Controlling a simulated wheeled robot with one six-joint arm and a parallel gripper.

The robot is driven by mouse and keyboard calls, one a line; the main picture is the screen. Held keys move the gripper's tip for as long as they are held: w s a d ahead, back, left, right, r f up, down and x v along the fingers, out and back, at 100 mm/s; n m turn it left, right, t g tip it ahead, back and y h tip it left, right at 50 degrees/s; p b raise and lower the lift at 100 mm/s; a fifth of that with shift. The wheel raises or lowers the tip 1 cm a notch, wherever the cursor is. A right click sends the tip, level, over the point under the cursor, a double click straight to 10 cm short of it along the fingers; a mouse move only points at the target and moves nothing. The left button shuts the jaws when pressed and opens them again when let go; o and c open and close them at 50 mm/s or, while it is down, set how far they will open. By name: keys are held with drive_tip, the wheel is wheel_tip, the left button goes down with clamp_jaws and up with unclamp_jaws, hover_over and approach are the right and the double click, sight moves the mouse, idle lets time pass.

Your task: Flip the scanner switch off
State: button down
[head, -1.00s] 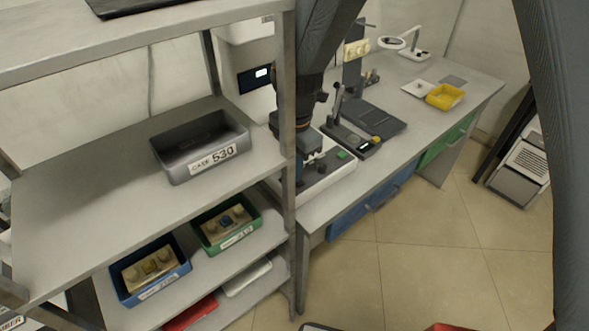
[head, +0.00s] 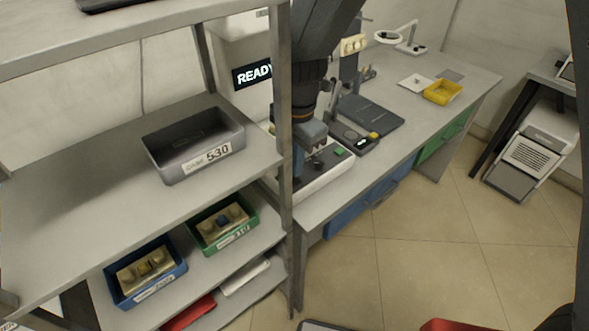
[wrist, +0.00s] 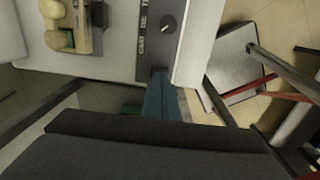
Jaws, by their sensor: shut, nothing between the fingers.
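A white machine (head: 237,30) stands behind the shelf post, and its dark display (head: 251,75) shows the word READY, partly cut off by the post. Its white base carries a green button (head: 338,151). I cannot tell whether this knob is the scanner switch. My gripper (head: 298,178) hangs down over the white base, partly behind the post. In the wrist view my gripper (wrist: 158,75) is shut and empty, its blue fingers over the panel's near edge, apart from the knob.
The metal rack's post (head: 284,190) stands close beside my arm. A grey case tray (head: 165,172) marked 530 sits on its shelf, with blue (head: 127,298) and green (head: 211,246) trays below. A black device (head: 362,143) and yellow bin (head: 443,91) stand on the bench.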

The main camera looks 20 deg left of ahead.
drive_tip(key=r, duration=0.5)
drive_tip(key=shift+a+r+b, duration=0.3)
wheel_tip(320, 180, up, 6)
drive_tip(key=y+p, duration=0.1)
hover_over(295, 180)
drive_tip(key=d, duration=0.1)
drive_tip(key=shift+s+d+r+t, duration=0.15)
drive_tip(key=shift+s+d+t, duration=0.05)
drive_tip(key=shift+s+t, duration=0.2)
drive_tip(key=f+p, duration=0.1)
drive_tip(key=f, duration=0.3)
drive_tip(key=w+a+f+p, duration=0.1)
drive_tip(key=f, duration=0.4)
drive_tip(key=f+p, duration=0.1)
drive_tip(key=f, duration=0.4)
drive_tip(key=shift+w+a+p, duration=0.15)
drive_tip(key=shift+a+p, duration=0.2)
drive_tip(key=shift+a, duration=0.05)
drive_tip(key=shift+w, duration=0.1)
